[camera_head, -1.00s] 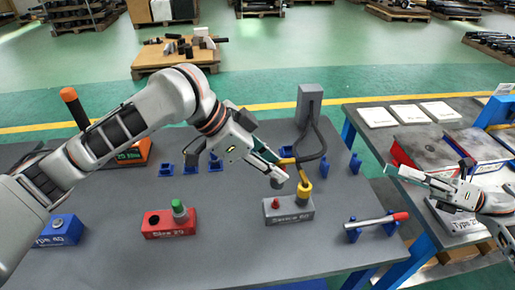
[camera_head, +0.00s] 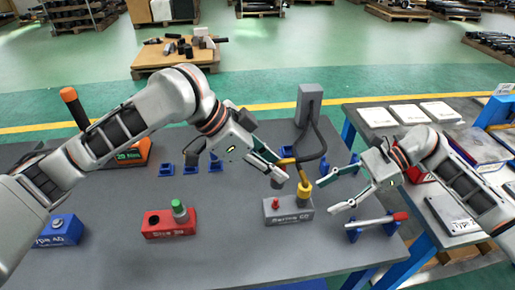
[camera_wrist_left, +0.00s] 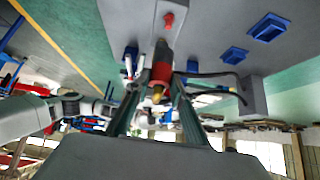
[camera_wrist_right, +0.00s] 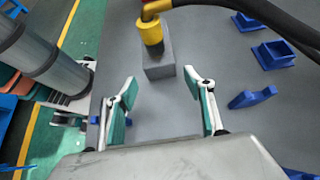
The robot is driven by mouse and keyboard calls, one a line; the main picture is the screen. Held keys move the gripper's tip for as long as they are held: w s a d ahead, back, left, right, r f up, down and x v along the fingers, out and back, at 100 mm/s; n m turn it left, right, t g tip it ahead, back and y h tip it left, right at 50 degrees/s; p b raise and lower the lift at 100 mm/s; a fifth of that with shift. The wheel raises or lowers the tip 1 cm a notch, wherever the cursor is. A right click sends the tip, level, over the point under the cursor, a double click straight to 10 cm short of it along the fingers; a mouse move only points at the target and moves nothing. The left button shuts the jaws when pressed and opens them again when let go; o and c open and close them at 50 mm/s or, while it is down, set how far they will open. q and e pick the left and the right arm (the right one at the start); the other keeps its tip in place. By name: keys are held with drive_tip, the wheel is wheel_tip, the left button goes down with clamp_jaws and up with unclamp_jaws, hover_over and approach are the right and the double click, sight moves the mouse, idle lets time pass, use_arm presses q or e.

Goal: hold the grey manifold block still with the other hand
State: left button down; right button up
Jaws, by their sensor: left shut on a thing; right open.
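The grey manifold block (camera_head: 275,215) sits on the grey table, with a red knob and a yellow fitting (camera_head: 304,192) on top. It also shows in the left wrist view (camera_wrist_left: 178,8) and right wrist view (camera_wrist_right: 158,70). My right gripper (camera_head: 327,196) is open, just right of the block. In the right wrist view, the block is ahead of the fingertips, apart from them.
A black hose (camera_head: 322,140) runs up to a grey post (camera_head: 310,103). A red block (camera_head: 158,224) and a blue block (camera_head: 58,232) stand further left. Bare table lies in front of the manifold block.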

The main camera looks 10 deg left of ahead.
sight(311, 204)
drive_tip(key=shift+x, duration=3.25)
drive_tip(key=shift+r, duration=0.1)
drive_tip(key=c, duration=1.2)
